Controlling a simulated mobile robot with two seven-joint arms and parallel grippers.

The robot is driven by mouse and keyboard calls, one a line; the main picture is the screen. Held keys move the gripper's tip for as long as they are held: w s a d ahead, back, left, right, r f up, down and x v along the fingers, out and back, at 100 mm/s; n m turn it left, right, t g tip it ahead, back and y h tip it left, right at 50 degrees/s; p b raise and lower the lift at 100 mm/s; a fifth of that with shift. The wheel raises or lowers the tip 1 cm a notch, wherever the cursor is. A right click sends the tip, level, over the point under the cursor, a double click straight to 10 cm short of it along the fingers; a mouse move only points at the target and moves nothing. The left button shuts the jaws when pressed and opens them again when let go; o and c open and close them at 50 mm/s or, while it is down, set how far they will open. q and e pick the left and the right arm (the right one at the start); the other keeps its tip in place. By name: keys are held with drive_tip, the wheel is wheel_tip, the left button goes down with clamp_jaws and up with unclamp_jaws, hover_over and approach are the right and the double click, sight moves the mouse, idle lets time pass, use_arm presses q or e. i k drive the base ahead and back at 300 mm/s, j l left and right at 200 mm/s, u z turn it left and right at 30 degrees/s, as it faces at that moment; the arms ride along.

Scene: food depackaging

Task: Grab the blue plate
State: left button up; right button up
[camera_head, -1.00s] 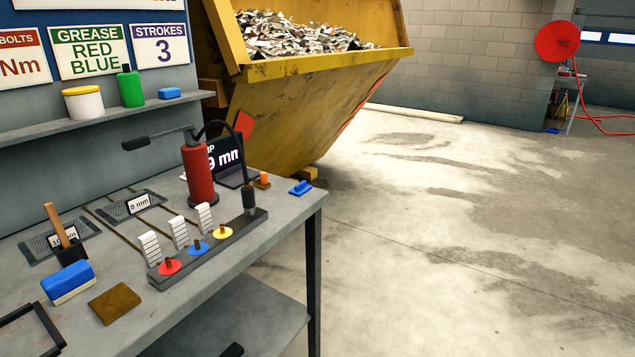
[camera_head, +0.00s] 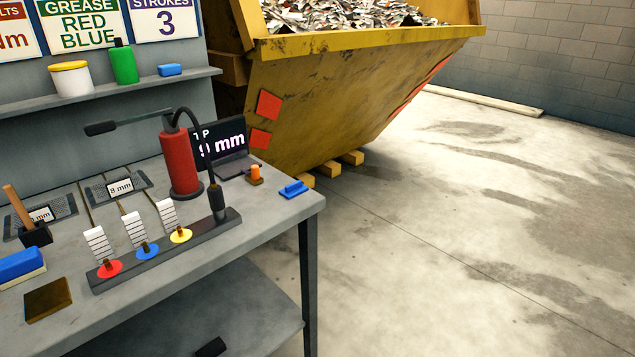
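A round blue disc (camera_head: 147,251) sits on a dark bar (camera_head: 190,252), between a red disc (camera_head: 109,268) and a yellow disc (camera_head: 181,236). Each disc has a short upright post at its centre and a white stepped stack behind it. Neither of my grippers is in view.
A red cylinder with a black lever and hose (camera_head: 180,163) stands behind the bar. A screen (camera_head: 219,150) and an orange-topped peg (camera_head: 255,174) stand near the blue plate. A yellow skip (camera_head: 330,110) is behind the bench. Open floor (camera_head: 450,270) lies to the right.

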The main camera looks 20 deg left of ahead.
sight(292, 189)
drive_tip(key=i+l, duration=0.7)
drive_tip(key=i+l+u, duration=0.1)
drive_tip(key=u, duration=0.4)
drive_tip(key=i+l+u, duration=0.1)
drive_tip(key=l+u, duration=0.2)
drive_tip(key=u, duration=0.2)
